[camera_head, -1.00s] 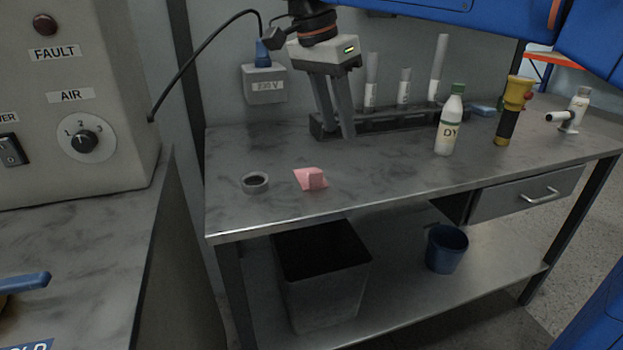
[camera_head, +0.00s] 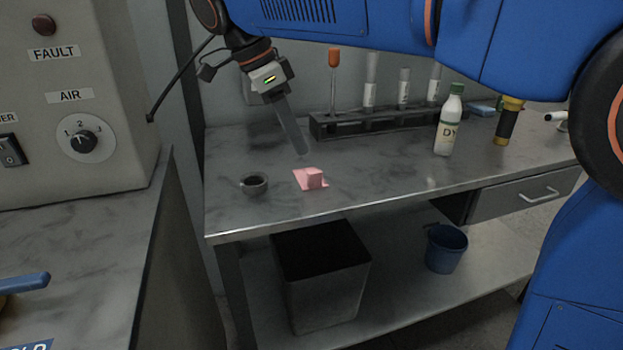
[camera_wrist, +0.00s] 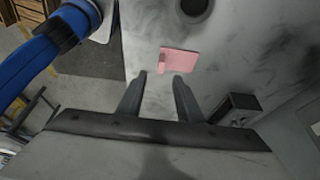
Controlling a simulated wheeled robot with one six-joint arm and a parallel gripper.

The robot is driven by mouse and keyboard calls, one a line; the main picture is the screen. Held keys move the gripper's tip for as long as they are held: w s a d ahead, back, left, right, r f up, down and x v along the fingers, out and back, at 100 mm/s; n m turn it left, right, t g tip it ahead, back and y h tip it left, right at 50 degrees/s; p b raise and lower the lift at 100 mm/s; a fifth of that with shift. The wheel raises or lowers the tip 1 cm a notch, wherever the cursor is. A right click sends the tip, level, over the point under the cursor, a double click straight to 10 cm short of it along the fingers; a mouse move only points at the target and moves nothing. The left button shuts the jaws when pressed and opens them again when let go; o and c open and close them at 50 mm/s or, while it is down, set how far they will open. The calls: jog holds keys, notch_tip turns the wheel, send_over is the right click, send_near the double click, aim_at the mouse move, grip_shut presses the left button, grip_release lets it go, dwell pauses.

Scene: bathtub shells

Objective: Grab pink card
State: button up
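My gripper (camera_head: 303,153) is above the bench just behind the card in the head view, pointing down. In the wrist view my gripper (camera_wrist: 160,74) has its two fingers apart with nothing between them.
A dark ring (camera_head: 254,184) lies left of the card. A rack with tubes (camera_head: 370,122) stands behind, and a white bottle (camera_head: 449,122) and a yellow-black torch (camera_head: 508,122) stand to the right. The bench (camera_head: 400,180) is clear between the card and the bottle.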

aim_at(313, 172)
jog(key=shift+x, duration=4.6)
jog(key=shift+w, duration=0.15)
grip_shut()
